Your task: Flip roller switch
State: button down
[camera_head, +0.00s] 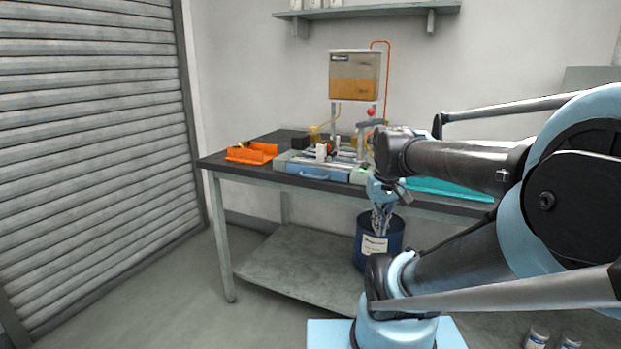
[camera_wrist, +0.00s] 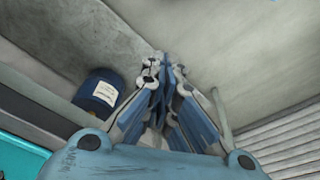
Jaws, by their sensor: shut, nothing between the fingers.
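The winding machine (camera_head: 322,171) stands on the workbench in the head view, with a blue front, a small white block on top and a red knob (camera_head: 371,112) above its right part. I cannot make out the roller switch at this size, and my arm hides the machine's right side. My gripper (camera_head: 382,218) hangs in front of the bench's front edge, pointing down, below and right of the machine and apart from it. In the wrist view my gripper (camera_wrist: 165,72) has its fingers together, with nothing between them.
An orange tray (camera_head: 252,153) sits left of the machine and a teal tray (camera_head: 448,189) to the right. A blue drum (camera_head: 378,243) stands on the lower shelf (camera_head: 290,265), and it also shows in the wrist view (camera_wrist: 99,92). A tank (camera_head: 354,75) rises behind the machine. The floor at left is clear.

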jog(key=s+f+m, duration=0.1)
jog(key=s+f, duration=0.4)
jog(key=f, duration=0.2)
jog(key=shift+r, duration=0.1)
notch_tip(320, 180, up, 32)
jog(key=m+t+h, duration=0.2)
jog(key=m, duration=0.3)
send_over(365, 166)
jog(key=s, duration=0.1)
jog(key=shift+a, duration=0.45)
jog(key=shift+f, duration=0.2)
jog(key=x, duration=1.2)
jog(key=shift+s+a+f, duration=0.2)
jog(key=shift+s+f, duration=0.15)
jog(key=shift+w+f, duration=0.1)
jog(key=shift+f, duration=0.6)
